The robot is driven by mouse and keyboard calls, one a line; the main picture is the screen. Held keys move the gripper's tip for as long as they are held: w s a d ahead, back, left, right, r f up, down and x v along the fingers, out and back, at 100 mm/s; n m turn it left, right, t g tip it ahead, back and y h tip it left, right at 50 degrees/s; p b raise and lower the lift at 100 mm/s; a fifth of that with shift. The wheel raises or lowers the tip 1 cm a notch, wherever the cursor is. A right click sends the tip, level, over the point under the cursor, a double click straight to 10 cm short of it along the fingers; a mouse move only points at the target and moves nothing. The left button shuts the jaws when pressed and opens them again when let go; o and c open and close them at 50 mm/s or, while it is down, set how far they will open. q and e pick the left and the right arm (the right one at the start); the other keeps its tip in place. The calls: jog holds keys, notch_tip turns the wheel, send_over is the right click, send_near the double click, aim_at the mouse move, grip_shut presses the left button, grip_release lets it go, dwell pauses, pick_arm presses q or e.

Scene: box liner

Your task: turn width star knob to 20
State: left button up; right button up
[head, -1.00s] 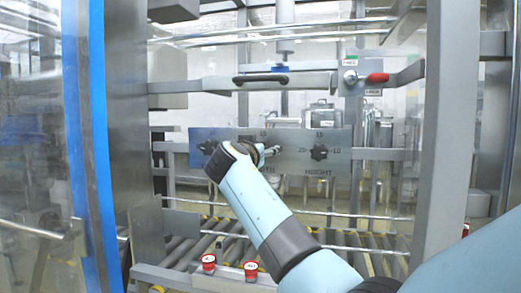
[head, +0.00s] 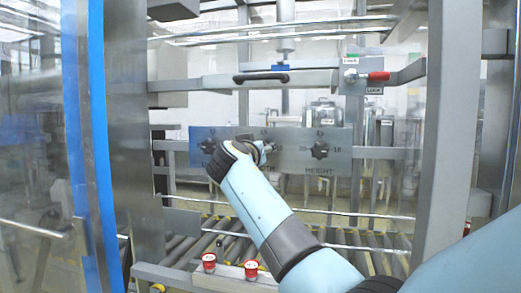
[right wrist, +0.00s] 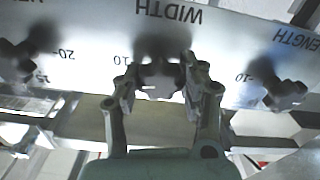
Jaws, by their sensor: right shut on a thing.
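The metal plate (head: 285,139) across the machine carries a row of dark star knobs. The width star knob (right wrist: 160,76) is the middle one, beside the word WIDTH and a 10 mark in the right wrist view. My right gripper (right wrist: 153,88) has its fingers on both sides of this knob and is shut on it. In the head view my right gripper (head: 263,151) covers the width knob. The knob's pointer is too dark and blurred to read. My left gripper is not in view.
The height knob (head: 319,150) is right of my gripper, another knob (head: 208,146) left. Below are rollers and two red buttons, one here (head: 251,269). A blue-edged clear door stands left.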

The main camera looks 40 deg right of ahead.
jog(key=n, duration=0.3)
jog(key=shift+r+n+p, duration=0.1)
jog(key=shift+n+p, duration=0.2)
jog(key=shift+p, duration=0.1)
jog(key=n+p, duration=0.2)
jog(key=n, duration=0.2)
jog(key=shift+n, duration=0.3)
jog(key=n+p, duration=0.2)
jog(key=n, duration=0.2)
jog(key=n+p, duration=0.3)
jog(key=n, duration=0.2)
jog(key=n+p, duration=0.2)
jog(key=n, duration=0.2)
jog(key=shift+n+p, duration=0.3)
jog(key=shift+p, duration=0.1)
jog(key=n+p, duration=0.2)
jog(key=n, duration=0.2)
jog(key=shift+a+p, duration=0.1)
jog(key=shift+p, duration=0.3)
jog(key=n+p, duration=0.1)
jog(key=n, duration=0.2)
jog(key=n+p, duration=0.1)
jog(key=shift+f+n+p, duration=0.25)
jog(key=shift+n+p, duration=0.1)
jog(key=shift+n, duration=0.05)
jog(key=shift+f+n+p, duration=0.15)
jog(key=shift+n+p, duration=0.6)
jog(key=shift+n, duration=0.75)
jog(key=shift+s, duration=0.1)
